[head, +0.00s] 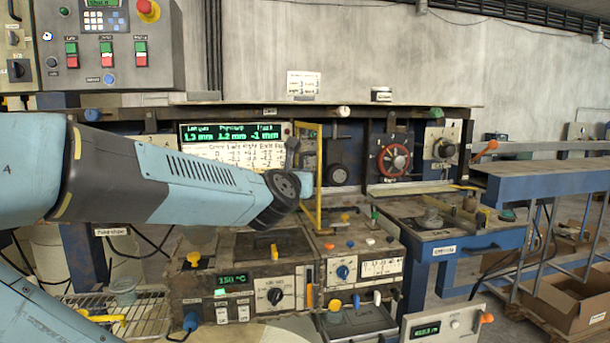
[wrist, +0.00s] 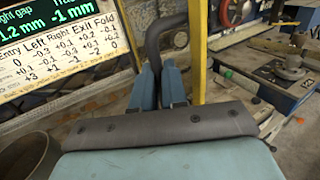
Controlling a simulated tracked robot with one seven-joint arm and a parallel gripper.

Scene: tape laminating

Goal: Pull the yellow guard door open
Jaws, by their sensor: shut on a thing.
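The yellow guard door (head: 319,190) is a thin upright frame at the middle of the machine, seen nearly edge-on in the head view. Its yellow bar (wrist: 199,50) also stands right of my gripper in the wrist view. A dark curved handle (wrist: 155,38) rises between the two blue fingers of my gripper (wrist: 160,78), which are shut on its lower end. In the head view my gripper (head: 303,178) is just left of the yellow post, partly hidden behind my dark wrist. How the handle joins the door is hard to see.
A lit display panel (head: 240,142) is behind my arm. A red handwheel (head: 394,160) and a blue side table (head: 450,240) are to the right. Control boxes with knobs (head: 275,296) are below. A grey bin (wrist: 25,155) shows at lower left in the wrist view.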

